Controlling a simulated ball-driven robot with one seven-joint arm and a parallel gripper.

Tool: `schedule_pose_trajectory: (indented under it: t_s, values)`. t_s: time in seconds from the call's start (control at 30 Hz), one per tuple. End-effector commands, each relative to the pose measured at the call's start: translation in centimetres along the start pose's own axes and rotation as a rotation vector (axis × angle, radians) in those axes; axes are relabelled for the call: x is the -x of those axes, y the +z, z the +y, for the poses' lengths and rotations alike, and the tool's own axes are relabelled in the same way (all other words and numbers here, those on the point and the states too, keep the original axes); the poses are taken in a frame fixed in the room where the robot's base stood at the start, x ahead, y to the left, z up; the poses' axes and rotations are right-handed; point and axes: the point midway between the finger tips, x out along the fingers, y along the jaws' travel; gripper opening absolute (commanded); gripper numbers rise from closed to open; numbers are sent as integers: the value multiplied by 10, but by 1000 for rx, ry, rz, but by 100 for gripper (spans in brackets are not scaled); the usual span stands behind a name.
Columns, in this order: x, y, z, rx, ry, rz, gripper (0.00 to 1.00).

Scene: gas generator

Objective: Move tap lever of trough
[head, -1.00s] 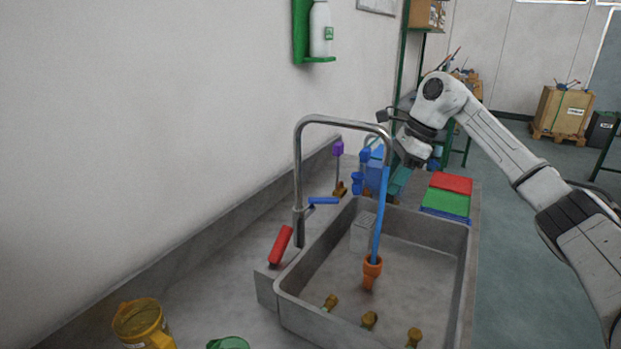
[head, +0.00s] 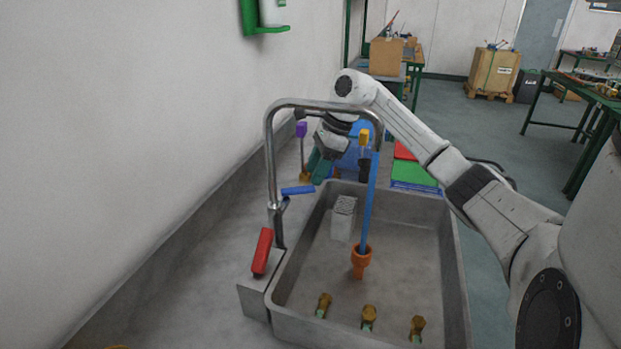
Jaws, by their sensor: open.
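The grey trough (head: 405,265) stands in the centre of the head view, with a tall curved metal tap (head: 270,155) at its left side. A red lever (head: 262,250) sits upright and tilted on the ledge at the trough's left. My gripper (head: 320,168), with teal fingers, is open behind the tap arch, just beyond and right of the blue lever, and appears apart from it. Its fingertips are partly hard to make out against the blue things behind.
A blue hose (head: 369,205) hangs from the tap to an orange nozzle (head: 361,262) in the trough. Several brass fittings (head: 369,316) are at the near end. A purple-topped valve (head: 301,130) stands behind. Red and green boxes (head: 415,174) lie beyond the trough.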

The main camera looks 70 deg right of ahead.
Motion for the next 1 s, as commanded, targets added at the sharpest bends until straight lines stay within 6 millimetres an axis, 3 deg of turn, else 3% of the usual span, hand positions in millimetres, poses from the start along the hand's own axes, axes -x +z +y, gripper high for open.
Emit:
schedule_pose_trajectory:
  t_s: [0.23,0.63,1.0]
  values:
    - [-30,0,0,0,0,0,51]
    - [-36,0,0,0,0,0,50]
    - [-35,0,0,0,0,0,15]
